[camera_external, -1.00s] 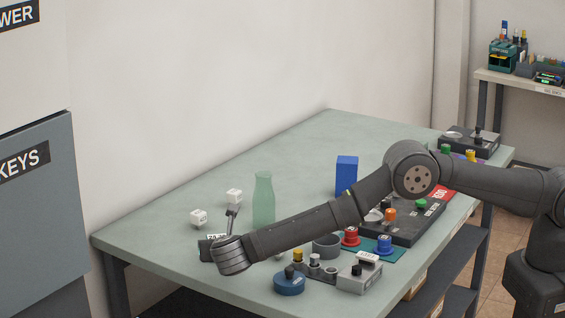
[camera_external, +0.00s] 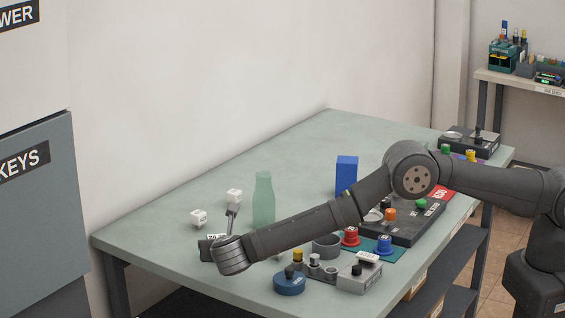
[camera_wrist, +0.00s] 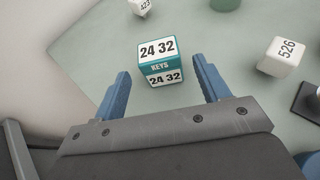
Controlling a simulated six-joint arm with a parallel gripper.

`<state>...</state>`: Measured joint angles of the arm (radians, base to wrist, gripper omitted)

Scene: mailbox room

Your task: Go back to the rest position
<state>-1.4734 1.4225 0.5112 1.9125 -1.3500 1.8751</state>
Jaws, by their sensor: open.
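My gripper (camera_wrist: 161,70) is open in the wrist view, with its two blue fingers spread apart. The fingers and the keys block are hidden or unclear there.
White cubes lie near the wrist: one (camera_external: 199,218) left, another (camera_external: 234,196) beyond it. A blue block (camera_external: 346,175), grey ring (camera_external: 327,246) and several coloured knobs crowd beside the arm. The table's (camera_external: 310,140) back is clear.

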